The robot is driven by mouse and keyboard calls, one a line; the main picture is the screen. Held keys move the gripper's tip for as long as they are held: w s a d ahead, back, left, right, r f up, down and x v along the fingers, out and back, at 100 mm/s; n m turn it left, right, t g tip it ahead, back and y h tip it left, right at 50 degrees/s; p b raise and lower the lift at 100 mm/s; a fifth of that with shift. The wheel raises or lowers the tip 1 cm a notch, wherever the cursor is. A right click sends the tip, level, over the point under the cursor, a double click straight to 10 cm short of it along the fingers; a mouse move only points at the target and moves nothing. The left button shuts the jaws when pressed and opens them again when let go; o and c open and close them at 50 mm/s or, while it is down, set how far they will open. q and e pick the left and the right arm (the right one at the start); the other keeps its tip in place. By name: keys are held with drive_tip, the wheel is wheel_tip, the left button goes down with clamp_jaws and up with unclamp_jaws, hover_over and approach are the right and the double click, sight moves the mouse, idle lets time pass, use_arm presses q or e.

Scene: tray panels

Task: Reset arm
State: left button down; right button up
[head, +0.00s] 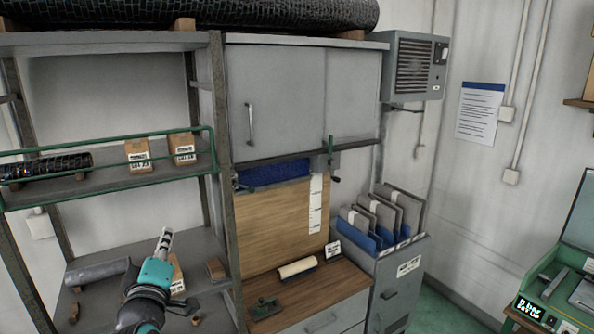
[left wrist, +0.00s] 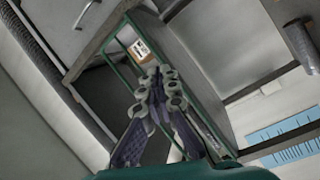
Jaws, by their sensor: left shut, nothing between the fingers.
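My left gripper (head: 165,242) comes in from the lower left of the head view, in front of the lower shelf of the grey rack. Its grey fingers point up and are together. The left wrist view also shows the left gripper (left wrist: 158,85), with its fingers close together and nothing between them. A small cardboard box (head: 177,272) with a label is partly hidden behind the left gripper. My right gripper is not in either view.
The grey rack (head: 222,150) has a green rail (head: 105,153) before two boxes (head: 138,155) (head: 182,147) and a dark roll (head: 45,167). A wooden bench (head: 325,287) holds a pale roll (head: 297,267). A cabinet with panels (head: 383,215) stands right of it.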

use_arm(q)
drive_tip(key=s+d+f+m+g+h+b, duration=0.1)
drive_tip(key=s+d+f+m+g+b, duration=0.2)
drive_tip(key=f, duration=1.4)
drive_tip(key=s+d+f+m+g+h+b, duration=0.1)
drive_tip(key=s+d+f+m+g+b, duration=0.2)
drive_tip(key=f, duration=1.5)
drive_tip(key=s+d+f+m+g+h+b, duration=0.2)
drive_tip(key=s+d+f+m+g+b, duration=0.2)
drive_tip(key=s+f+m+b, duration=0.4)
drive_tip(key=s+f+g+b, duration=0.1)
drive_tip(key=s+f+b, duration=0.3)
drive_tip(key=f+b, duration=0.4)
wheel_tip(320, 180, down, 2)
drive_tip(key=shift+s+f+m, duration=0.2)
drive_tip(key=shift+s+m, duration=0.1)
drive_tip(key=shift+s, duration=0.05)
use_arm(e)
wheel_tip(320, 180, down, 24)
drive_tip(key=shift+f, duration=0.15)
use_arm(q)
drive_tip(key=shift+d, duration=0.1)
